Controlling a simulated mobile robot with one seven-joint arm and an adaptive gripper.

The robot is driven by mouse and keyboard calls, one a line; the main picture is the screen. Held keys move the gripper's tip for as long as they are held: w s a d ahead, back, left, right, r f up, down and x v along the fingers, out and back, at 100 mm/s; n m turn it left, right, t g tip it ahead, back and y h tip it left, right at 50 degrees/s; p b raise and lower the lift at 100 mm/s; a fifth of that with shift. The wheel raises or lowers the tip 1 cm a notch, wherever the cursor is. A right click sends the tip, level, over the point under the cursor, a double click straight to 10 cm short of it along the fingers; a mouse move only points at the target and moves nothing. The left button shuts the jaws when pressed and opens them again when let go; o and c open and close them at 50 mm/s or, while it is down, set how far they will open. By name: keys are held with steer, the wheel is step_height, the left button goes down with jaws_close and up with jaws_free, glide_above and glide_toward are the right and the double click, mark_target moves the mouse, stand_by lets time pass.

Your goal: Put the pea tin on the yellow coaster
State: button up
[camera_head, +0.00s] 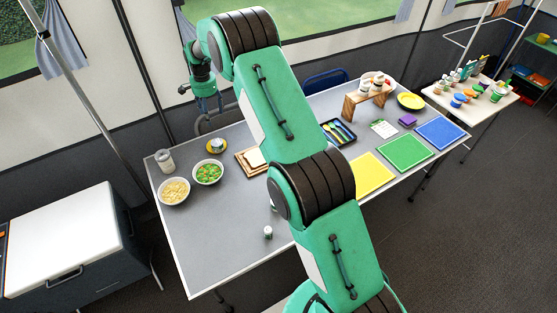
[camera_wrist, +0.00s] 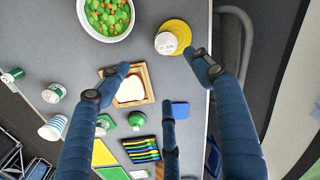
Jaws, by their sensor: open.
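The yellow coaster (camera_wrist: 182,28) lies near the table edge at the top of the wrist view. It also shows in the head view (camera_head: 209,149), left of my arm. A tin with a pale lid marked "17 JUN" (camera_wrist: 166,43) appears to stand on it, off its middle. I see the tin's top, and its side label is hidden, so I cannot confirm that it is the pea tin. My gripper (camera_wrist: 163,82) is open and empty, its blue fingers spread apart. It hangs above the table in the head view (camera_head: 207,103), with the tin apart from the fingers.
A bowl of peas and carrots (camera_wrist: 108,14) is left of the coaster. A wooden board with bread (camera_wrist: 130,90) lies below the fingers. Green-labelled containers (camera_wrist: 54,92) and a striped cup (camera_wrist: 53,127) stand farther left. A grey can (camera_head: 165,161) stands by the bowls.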

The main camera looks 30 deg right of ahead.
steer(key=s+r+n+t, duration=0.1)
steer(key=s+r+n, duration=0.1)
steer(key=s+r, duration=0.6)
steer(key=s+r+n, duration=0.1)
steer(key=s+r, duration=0.3)
steer(key=r, duration=0.8)
steer(key=s+r+n+t, duration=0.1)
steer(key=s+r+n, duration=0.2)
steer(key=s+r, duration=1)
steer(key=s+a+r+n+t, duration=0.1)
steer(key=s+r+n+t, duration=0.15)
steer(key=s, duration=1.75)
steer(key=s+f+n, duration=0.1)
steer(key=s, duration=0.7)
steer(key=s+f+n, duration=0.2)
steer(key=s, duration=0.6)
steer(key=shift+s+a+f, duration=0.15)
steer(key=shift+s+f, duration=0.15)
steer(key=shift+s, duration=0.05)
steer(key=shift+t, duration=0.25)
